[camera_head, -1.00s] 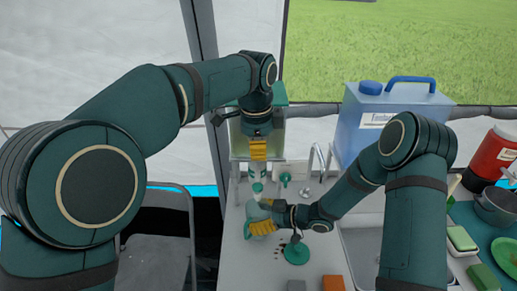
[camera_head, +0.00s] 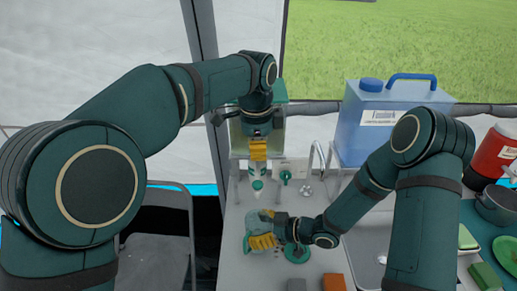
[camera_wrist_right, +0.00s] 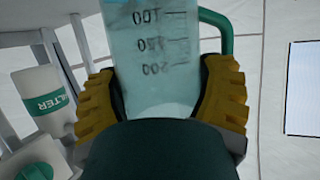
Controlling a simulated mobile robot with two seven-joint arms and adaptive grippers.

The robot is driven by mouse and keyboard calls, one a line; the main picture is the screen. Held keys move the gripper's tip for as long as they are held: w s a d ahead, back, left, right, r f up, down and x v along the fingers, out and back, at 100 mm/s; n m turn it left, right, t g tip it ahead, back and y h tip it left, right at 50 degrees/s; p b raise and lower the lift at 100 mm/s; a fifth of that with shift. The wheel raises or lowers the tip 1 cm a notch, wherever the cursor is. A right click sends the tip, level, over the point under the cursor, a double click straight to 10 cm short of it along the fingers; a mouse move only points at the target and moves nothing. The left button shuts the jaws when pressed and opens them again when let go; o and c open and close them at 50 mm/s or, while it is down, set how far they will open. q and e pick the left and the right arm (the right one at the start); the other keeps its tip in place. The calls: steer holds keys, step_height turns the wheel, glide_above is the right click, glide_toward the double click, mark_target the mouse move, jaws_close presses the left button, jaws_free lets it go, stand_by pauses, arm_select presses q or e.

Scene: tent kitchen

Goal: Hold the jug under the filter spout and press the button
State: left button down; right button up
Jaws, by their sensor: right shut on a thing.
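The clear bluish jug (camera_head: 262,217) is in my right gripper (camera_head: 262,241), low in front of the filter. In the right wrist view the jug (camera_wrist_right: 160,50) shows measuring marks and a green handle, with yellow fingers (camera_wrist_right: 163,100) pressed on both sides. The white filter (camera_head: 257,171) with a green part hangs below the tank; the jug is apart from it, nearer to me. The labelled filter body (camera_wrist_right: 45,100) shows left of the jug. My left gripper (camera_head: 258,149) is in front of the tank, its fingers overlapping in view. I cannot make out the button.
A blue water container (camera_head: 390,125) stands at the back right. A green round base (camera_head: 297,253) and an orange block (camera_head: 333,283) are on the counter near my right gripper. A red cooler (camera_head: 493,155) and a pot (camera_head: 496,206) are at far right.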

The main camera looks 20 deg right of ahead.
steer(key=shift+s+a+b, duration=0.15)
steer(key=shift+s+a, duration=0.05)
steer(key=shift+s, duration=0.45)
steer(key=shift+s+a+b, duration=0.15)
steer(key=shift+s+a, duration=0.05)
steer(key=shift+s, duration=0.5)
steer(key=shift+s+a+b, duration=0.15)
steer(key=shift+s+a, duration=0.05)
steer(key=shift+s, duration=0.45)
